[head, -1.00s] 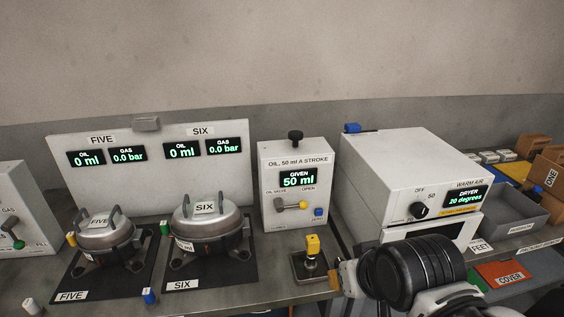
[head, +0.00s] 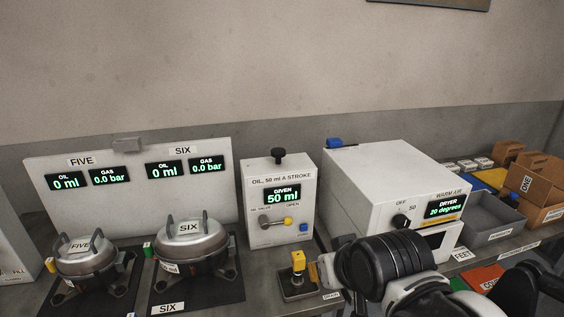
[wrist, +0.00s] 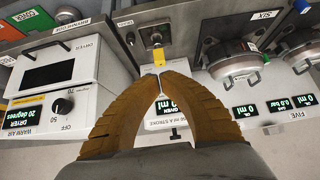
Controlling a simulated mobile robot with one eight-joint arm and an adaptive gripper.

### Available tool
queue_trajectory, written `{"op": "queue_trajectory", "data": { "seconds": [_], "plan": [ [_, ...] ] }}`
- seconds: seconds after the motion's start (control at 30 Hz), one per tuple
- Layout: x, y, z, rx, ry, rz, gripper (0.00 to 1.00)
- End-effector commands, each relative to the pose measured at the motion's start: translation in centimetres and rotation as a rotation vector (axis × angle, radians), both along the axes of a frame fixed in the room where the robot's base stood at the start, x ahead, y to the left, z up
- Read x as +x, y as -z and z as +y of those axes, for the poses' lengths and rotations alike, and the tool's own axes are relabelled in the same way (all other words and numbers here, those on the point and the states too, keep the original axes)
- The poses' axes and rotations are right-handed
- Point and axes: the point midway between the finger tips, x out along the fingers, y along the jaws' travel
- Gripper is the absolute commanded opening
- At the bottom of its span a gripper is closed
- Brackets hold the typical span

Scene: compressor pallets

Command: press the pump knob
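The pump knob (head: 278,155) is a black knob on a short stem on top of the white oil box (head: 258,185). The box is labelled "OIL, 50 ml A STROKE" and its display (head: 282,195) reads GIVEN 50 ml. Its oil valve lever (head: 288,221) has a yellow end pointing right. My gripper (wrist: 160,76) has orange fingers with the tips together, and nothing shows held. In the head view, my gripper (head: 318,273) is low, in front of the box and apart from the knob.
A yellow-topped drain handle (head: 298,261) stands close to my fingers. Pots FIVE (head: 83,258) and SIX (head: 190,242) sit at the left, both showing 0 ml. The warm air dryer (head: 375,180) stands close on the right. The space above the oil box is clear.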

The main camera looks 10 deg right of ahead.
Motion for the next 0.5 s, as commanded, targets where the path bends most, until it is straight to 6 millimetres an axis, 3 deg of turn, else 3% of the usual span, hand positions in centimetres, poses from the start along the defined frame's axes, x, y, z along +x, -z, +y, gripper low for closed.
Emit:
{"op": "queue_trajectory", "data": {
  "seconds": [0.03,0.2,0.4,0.5],
  "plan": [
    [2.1,-2.0,0.0,-0.001,-0.001,-0.038,0.00],
    [9.9,-7.2,-0.1,-0.003,-0.003,-0.205,0.00],
    [18.5,-12.2,-0.1,-0.006,-0.004,-0.405,0.00],
    [21.9,-13.9,-0.2,-0.008,-0.003,-0.492,0.00]
  ]
}}
